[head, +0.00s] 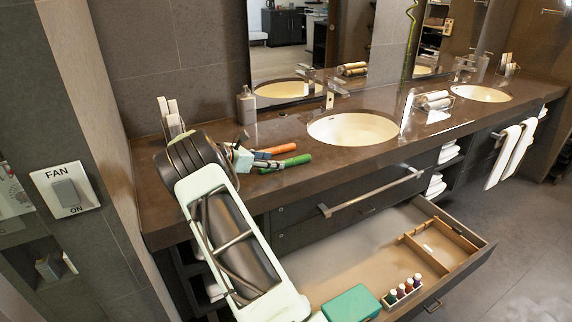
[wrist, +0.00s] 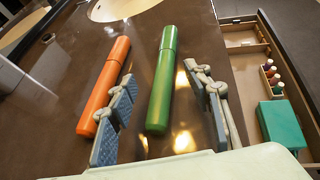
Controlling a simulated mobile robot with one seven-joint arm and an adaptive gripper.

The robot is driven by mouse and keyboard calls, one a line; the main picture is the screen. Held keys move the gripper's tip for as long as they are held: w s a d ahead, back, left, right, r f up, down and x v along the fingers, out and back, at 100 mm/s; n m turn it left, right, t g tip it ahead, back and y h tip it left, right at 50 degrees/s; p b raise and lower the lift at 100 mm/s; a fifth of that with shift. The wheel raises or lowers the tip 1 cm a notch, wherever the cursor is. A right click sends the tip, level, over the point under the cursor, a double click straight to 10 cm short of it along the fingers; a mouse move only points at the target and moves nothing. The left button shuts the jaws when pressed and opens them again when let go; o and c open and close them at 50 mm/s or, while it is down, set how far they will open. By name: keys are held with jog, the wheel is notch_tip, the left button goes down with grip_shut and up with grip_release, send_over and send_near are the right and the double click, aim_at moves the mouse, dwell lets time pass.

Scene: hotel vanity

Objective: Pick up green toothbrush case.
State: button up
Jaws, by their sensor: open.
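The green toothbrush case (head: 285,163) is a slim green cylinder lying on the brown vanity counter. In the wrist view the green case (wrist: 163,80) appears lengthwise between the two fingers of my gripper (wrist: 159,73). The fingers are spread, with a gap on both sides of it. In the head view my gripper (head: 260,161) is low over the counter at the case's left end, hiding part of it. An orange case (wrist: 104,88) lies beside it, partly behind the left finger; it also shows in the head view (head: 277,150).
A soap dispenser (head: 246,105) stands behind my gripper near the mirror. A sink (head: 353,128) lies to the right. An open drawer (head: 385,232) below the counter holds a green box (head: 351,304) and several small bottles (head: 403,290).

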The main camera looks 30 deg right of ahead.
aim_at(297, 160)
jog(key=x, duration=0.5)
jog(key=shift+s+d, duration=0.1)
jog(key=shift+s, duration=0.1)
jog(key=shift+c, duration=0.6)
grip_shut()
jog(key=shift+r, duration=0.1)
